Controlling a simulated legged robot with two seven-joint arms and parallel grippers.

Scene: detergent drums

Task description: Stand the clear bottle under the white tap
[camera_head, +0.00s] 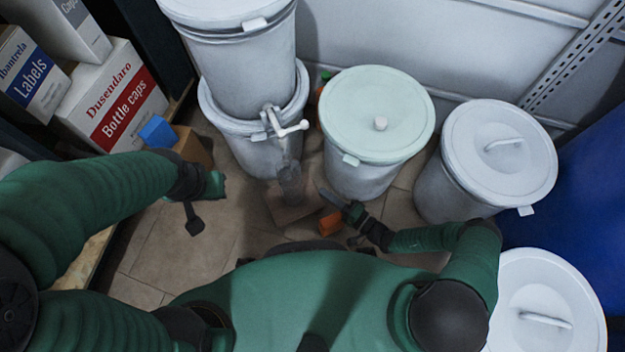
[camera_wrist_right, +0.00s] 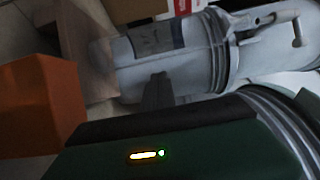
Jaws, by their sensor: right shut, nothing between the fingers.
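The clear bottle (camera_head: 290,187) looks upright on a brown block (camera_head: 285,211), in front of the stacked drums and below the white tap (camera_head: 284,124). In the right wrist view the clear bottle (camera_wrist_right: 150,45) appears sideways, its base against the brown block and the tap (camera_wrist_right: 297,30) beyond its top. Whether its mouth is exactly under the spout I cannot tell. My right gripper (camera_head: 338,203) is shut and empty, just right of the bottle; a dark finger (camera_wrist_right: 158,92) shows close beside it. My left gripper (camera_head: 205,200) is away to the left; its jaw state is unclear.
An orange block (camera_head: 330,223) lies by my right gripper. Lidded drums (camera_head: 377,115) stand to the right. Boxes (camera_head: 115,100) fill the left shelf, with a blue item (camera_head: 158,132) and brown carton (camera_head: 192,148) nearby. Floor (camera_head: 180,240) is clear at left.

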